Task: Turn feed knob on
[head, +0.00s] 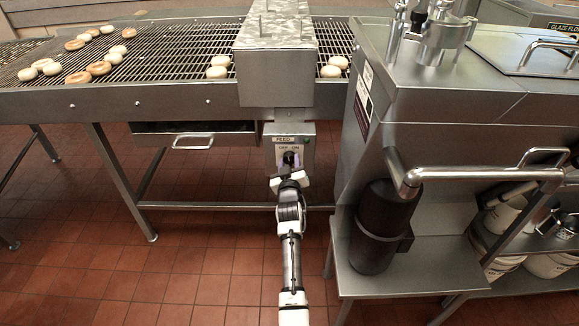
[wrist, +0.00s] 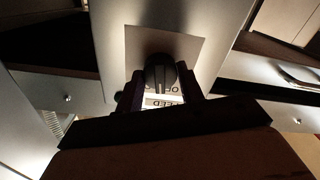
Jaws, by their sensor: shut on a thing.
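The feed knob (head: 289,156) is a black rotary knob on a grey control box (head: 306,150) below the conveyor. The box carries a FEED label and OFF and ON marks. My gripper (head: 288,164) reaches the knob from the front. In the wrist view, the knob (wrist: 158,72) sits on a square plate between the two dark fingers of my gripper (wrist: 158,88), which is shut on it. The label appears upside down there and is partly covered by the fingers. I cannot tell the knob's exact setting.
A wire conveyor (head: 180,45) carries several doughnuts through a steel waterfall housing (head: 274,72). A drawer-like tray (head: 190,135) hangs left of the box. On the right stands a steel machine (head: 450,95) with a thick pipe (head: 480,174) and a black motor (head: 378,225). Open tiled floor lies at left.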

